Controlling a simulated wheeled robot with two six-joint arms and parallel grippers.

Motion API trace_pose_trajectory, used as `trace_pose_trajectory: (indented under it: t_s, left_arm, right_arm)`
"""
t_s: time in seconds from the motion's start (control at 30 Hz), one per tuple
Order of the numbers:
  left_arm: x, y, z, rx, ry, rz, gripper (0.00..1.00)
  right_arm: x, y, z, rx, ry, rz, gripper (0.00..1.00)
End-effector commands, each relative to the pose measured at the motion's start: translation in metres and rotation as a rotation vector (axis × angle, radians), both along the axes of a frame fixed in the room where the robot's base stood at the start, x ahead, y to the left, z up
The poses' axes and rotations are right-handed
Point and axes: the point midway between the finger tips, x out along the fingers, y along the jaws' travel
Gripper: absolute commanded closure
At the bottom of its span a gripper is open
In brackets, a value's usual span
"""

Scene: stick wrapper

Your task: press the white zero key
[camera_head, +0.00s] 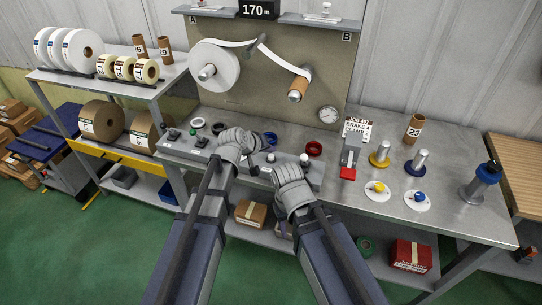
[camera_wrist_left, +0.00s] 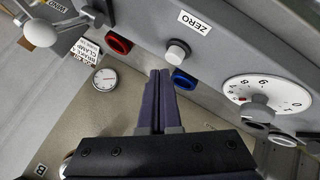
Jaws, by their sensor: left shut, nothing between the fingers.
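The white zero key (camera_wrist_left: 177,52) is a short round button on the grey console, beside its "ZERO" label (camera_wrist_left: 194,21) in the left wrist view. It also seems to show in the head view (camera_head: 271,157), small, between my two hands. My left gripper (camera_wrist_left: 159,73) is shut and empty. Its dark fingertips appear just beside the key, apart from it in the picture; their height above the console is hard to judge. In the head view my left gripper (camera_head: 246,143) is over the console, fingers mostly hidden.
A blue ring (camera_wrist_left: 184,80) and a red ring (camera_wrist_left: 118,43) flank the key. A numbered dial (camera_wrist_left: 268,96) and a white ball knob (camera_wrist_left: 40,32) are further out. Spindles and a red-based clamp (camera_head: 348,172) stand on the bench to the right.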

Motion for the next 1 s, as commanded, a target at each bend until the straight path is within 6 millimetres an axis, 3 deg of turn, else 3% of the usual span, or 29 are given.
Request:
trace_pose_trajectory:
  t_s: [1.0]
  left_arm:
    - [0.0, 0.0, -0.011, 0.0, 0.0, 0.0, 1.0]
  right_arm:
    - [0.0, 0.0, -0.011, 0.0, 0.0, 0.0, 0.5]
